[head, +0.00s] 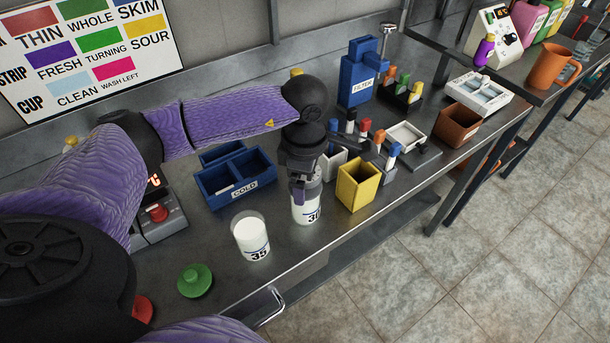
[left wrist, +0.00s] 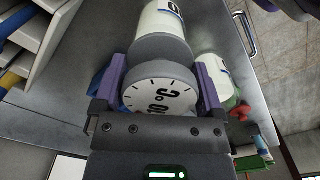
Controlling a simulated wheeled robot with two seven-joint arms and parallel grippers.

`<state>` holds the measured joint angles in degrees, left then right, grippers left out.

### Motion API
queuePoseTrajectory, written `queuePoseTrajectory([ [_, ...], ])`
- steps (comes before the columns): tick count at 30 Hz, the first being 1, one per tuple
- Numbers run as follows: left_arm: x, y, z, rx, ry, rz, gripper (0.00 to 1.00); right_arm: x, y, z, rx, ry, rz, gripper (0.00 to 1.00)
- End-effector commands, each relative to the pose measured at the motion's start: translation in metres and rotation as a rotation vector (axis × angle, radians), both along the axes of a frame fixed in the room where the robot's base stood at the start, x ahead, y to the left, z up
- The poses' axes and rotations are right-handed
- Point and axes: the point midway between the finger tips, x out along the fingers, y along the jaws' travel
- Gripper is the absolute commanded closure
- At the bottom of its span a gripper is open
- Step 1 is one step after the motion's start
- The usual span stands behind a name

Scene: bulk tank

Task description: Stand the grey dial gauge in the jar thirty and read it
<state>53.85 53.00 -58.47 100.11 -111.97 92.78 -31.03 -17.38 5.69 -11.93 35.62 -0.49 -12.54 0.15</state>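The white jar marked 30 (head: 306,212) stands near the bench's front edge, and its top is hidden by my left gripper (head: 302,188). The wrist view shows that jar (left wrist: 162,22) just beyond the grey dial gauge (left wrist: 160,85). The gauge head is between the two purple fingers of my left gripper (left wrist: 160,88), which press against its sides. Its stem is hidden, so I cannot tell how deep it sits in the jar. The dial face shows ticks and a rotated "10 °C", partly cut off by the gripper body. My right gripper is not in view.
A white jar marked 35 (head: 251,240) stands close by on the left, with a green knobbed lid (head: 195,281) in front. A yellow box (head: 357,187) stands close on the right. A blue COLD bin (head: 240,187) is behind. The bench edge and handle (head: 268,310) are in front.

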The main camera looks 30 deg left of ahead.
Motion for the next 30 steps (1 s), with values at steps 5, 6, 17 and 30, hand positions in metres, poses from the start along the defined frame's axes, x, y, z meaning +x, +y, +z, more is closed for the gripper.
queuePoseTrajectory([
  [5, 0.0, 0.0, 0.0, 0.0, 0.0, 0.0, 0.0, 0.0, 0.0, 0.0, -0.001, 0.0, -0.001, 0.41],
  [6, 0.0, 0.0, 0.0, 0.0, 0.0, 0.0, 0.0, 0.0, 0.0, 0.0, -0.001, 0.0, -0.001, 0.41],
  [17, 0.001, 0.0, 0.068, -0.001, -0.007, 0.001, 0.0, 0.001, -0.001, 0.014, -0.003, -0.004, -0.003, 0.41],
  [30, 0.0, 0.0, 0.099, 0.0, 0.0, 0.0, 0.0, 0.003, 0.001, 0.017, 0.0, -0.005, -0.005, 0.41],
])
